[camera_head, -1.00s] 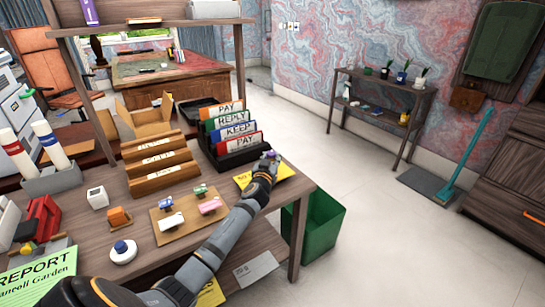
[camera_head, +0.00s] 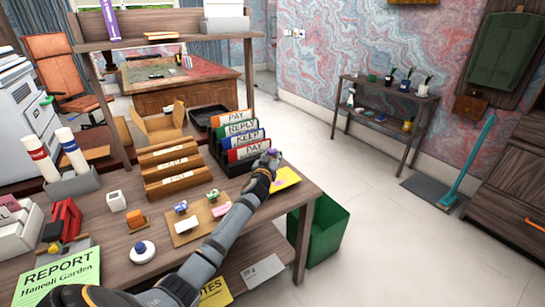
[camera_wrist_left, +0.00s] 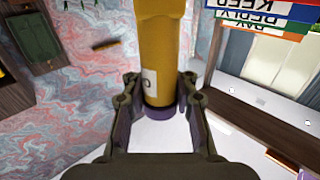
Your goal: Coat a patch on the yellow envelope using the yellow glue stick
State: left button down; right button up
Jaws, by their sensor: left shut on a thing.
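The yellow glue stick (camera_wrist_left: 162,55) fills the middle of the left wrist view, with a purple band at its near end. My left gripper (camera_wrist_left: 155,115) is shut on it, one finger on each side. In the head view my left gripper (camera_head: 270,158) is over the desk's right end, beside the file rack. The yellow envelope (camera_head: 288,176) lies at the desk's right edge. My gripper and forearm hide its left part. A pinkish mark shows near its lower edge. I cannot tell whether the stick touches the envelope. My right gripper is not in view.
A file rack with labelled folders (camera_head: 240,130) stands just behind my gripper. A wooden board (camera_head: 196,226) with several small coloured items lies left of my forearm. A green bin (camera_head: 325,232) stands on the floor beyond the desk's right edge.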

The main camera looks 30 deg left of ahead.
pick_arm(q)
jog(key=shift+r+p, duration=0.65)
jog(key=shift+r, duration=0.5)
jog(key=shift+f, duration=0.1)
